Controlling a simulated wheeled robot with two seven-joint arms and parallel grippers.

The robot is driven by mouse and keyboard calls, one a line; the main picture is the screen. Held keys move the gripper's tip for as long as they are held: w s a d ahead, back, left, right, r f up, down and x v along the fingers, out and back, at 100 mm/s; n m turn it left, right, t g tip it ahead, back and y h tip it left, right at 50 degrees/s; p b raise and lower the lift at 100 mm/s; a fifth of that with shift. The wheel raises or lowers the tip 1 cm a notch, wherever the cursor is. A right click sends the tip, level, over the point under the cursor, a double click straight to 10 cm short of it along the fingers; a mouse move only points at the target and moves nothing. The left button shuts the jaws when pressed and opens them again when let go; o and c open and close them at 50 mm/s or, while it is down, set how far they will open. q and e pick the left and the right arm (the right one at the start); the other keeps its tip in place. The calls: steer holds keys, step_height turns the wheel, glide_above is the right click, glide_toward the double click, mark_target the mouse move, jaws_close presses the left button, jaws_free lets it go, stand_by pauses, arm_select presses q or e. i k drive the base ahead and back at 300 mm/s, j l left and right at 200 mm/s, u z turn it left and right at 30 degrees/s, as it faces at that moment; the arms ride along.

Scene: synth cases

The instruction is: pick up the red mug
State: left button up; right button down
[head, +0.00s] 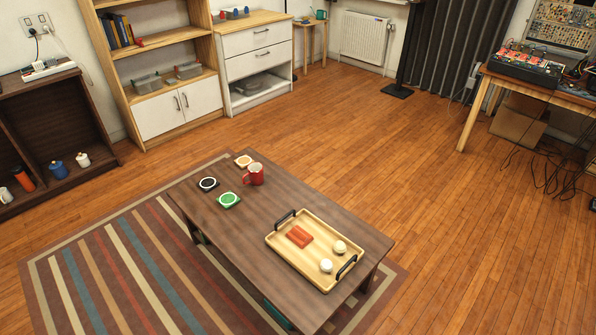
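A red mug (254,174) stands upright on the low dark wooden table (240,223), near its far end. Its handle points to the left in the head view. The mug appears to stand beside the coasters. Neither of my grippers is in view.
A wooden tray (280,256) with black handles sits on the table's near right part, holding orange-red blocks (299,237) and two white balls (340,247). A striped rug (110,270) lies beneath the table. Wooden floor (400,170) to the right is open.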

mark_target(255, 170)
steer(key=i+j+z, duration=0.4)
steer(key=j, duration=0.25)
steer(key=i+j+z, duration=0.2)
steer(key=j, duration=0.2)
steer(key=i+j+z, duration=0.2)
steer(key=j, duration=0.15)
steer(key=j+z, duration=0.2)
steer(key=j, duration=0.25)
steer(key=i+j, duration=0.15)
steer(key=j, duration=0.3)
steer(key=i+j, duration=0.1)
steer(key=j, duration=0.35)
steer(key=i+j, duration=0.15)
steer(key=j, duration=0.3)
steer(key=i+j, duration=0.1)
steer(key=j, duration=0.35)
steer(key=i+j+z, duration=0.1)
steer(key=j, duration=0.35)
steer(key=i+j, duration=0.15)
steer(key=j, duration=0.3)
